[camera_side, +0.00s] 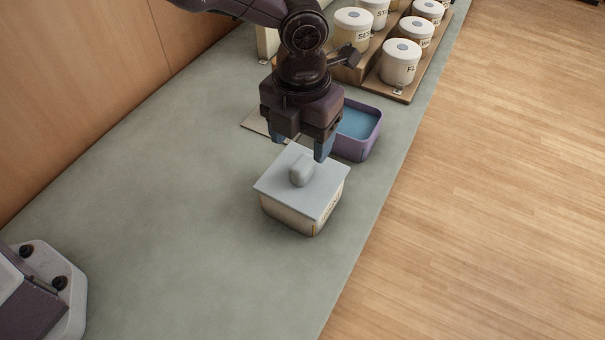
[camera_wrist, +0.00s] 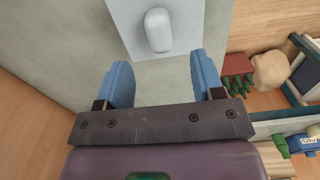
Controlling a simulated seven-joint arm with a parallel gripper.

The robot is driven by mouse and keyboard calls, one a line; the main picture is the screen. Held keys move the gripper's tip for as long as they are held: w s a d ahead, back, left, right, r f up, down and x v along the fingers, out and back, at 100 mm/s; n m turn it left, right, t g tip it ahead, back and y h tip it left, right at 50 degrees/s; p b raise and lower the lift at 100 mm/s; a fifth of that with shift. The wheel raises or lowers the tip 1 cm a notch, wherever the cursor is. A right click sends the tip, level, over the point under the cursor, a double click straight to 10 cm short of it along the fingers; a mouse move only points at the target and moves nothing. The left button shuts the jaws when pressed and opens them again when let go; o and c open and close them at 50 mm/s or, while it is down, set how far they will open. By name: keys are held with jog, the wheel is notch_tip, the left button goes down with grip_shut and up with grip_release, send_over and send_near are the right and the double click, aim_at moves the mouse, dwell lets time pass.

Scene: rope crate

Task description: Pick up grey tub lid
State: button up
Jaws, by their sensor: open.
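The grey tub lid (camera_side: 325,184) is a flat square plate with a rounded upright handle (camera_side: 301,170) in its middle. It sits on a cream tub (camera_side: 287,216) with dark lettering on one side. The lid also shows at the top of the wrist view (camera_wrist: 130,20), with its handle (camera_wrist: 158,30) ahead of the fingers. My gripper (camera_side: 302,146) is open, its blue fingers apart and empty. It is above and behind the lid in the side view, and the handle is beyond the fingertips in the wrist view (camera_wrist: 164,68).
A purple bin (camera_side: 368,143) with a blue inside stands behind the tub to the right. Several lidded white canisters (camera_side: 400,62) stand on a stepped wooden rack at the back. A flat board (camera_side: 258,122) lies behind my gripper. The grey-green counter is clear on the left.

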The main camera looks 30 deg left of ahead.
aim_at(303, 163)
jog(key=shift+w+f, duration=0.15)
jog(key=shift+f, duration=2.95)
grip_shut()
jog(key=shift+r, duration=0.1)
jog(key=shift+r, duration=0.55)
notch_tip(303, 163, up, 2)
jog(key=shift+a+r, duration=0.1)
jog(key=shift+r, duration=0.1)
jog(key=s+a+r, duration=0.7)
jog(key=s+r, duration=0.2)
jog(key=s, duration=0.2)
jog(key=shift+s+a+r, duration=0.2)
jog(key=shift+s+a, duration=0.1)
jog(key=shift+a, duration=0.1)
